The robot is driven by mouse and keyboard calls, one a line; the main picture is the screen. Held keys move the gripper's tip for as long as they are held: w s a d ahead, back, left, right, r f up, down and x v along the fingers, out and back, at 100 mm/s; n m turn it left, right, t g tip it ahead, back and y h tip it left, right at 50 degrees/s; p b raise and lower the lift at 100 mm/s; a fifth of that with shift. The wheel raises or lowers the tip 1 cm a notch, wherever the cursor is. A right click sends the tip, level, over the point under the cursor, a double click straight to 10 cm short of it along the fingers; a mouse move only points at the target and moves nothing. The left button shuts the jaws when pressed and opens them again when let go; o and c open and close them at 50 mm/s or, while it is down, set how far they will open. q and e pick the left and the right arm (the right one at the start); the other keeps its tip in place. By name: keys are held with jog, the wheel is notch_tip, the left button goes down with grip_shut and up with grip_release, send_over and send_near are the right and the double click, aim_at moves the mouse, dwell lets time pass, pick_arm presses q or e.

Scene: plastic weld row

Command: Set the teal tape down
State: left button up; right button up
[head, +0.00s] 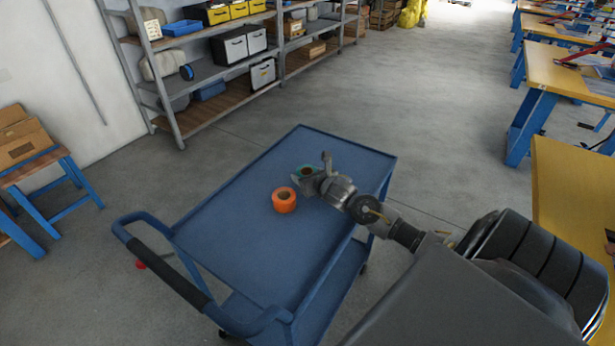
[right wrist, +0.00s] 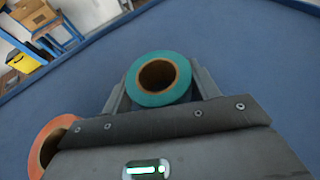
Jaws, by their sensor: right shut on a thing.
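The teal tape (head: 306,171) is a roll with a brown core, at the far part of the blue cart's top in the head view. My right gripper (head: 304,174) is shut on it. In the right wrist view the teal tape (right wrist: 159,78) sits between the two grey fingers of my right gripper (right wrist: 160,92). I cannot tell whether the tape touches the cart top or is just above it. An orange tape roll (head: 284,200) rests on the cart nearer to me, and it shows in the right wrist view (right wrist: 50,147). My left gripper is not in view.
The blue cart top (head: 235,225) has a raised rim and is otherwise clear. Its handle (head: 165,268) is at the near left.

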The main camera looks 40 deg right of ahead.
jog(key=o, duration=0.6)
jog(key=shift+f, duration=0.15)
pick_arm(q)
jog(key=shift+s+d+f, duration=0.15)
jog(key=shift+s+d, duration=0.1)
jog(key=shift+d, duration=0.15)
pick_arm(e)
jog(key=o, duration=0.4)
jog(key=shift+o, duration=0.2)
jog(key=shift+r, duration=0.3)
jog(key=shift+s+a, duration=0.1)
jog(key=shift+s, duration=0.3)
jog(key=b+v, duration=0.1)
jog(key=v, duration=0.9)
jog(key=shift+s+r, duration=0.1)
jog(key=shift+s, duration=0.1)
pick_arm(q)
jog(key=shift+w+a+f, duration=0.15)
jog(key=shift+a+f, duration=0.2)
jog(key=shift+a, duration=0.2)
pick_arm(e)
jog(key=shift+s+a+r, duration=0.1)
jog(key=shift+s+r, duration=0.15)
jog(key=shift+s, duration=0.1)
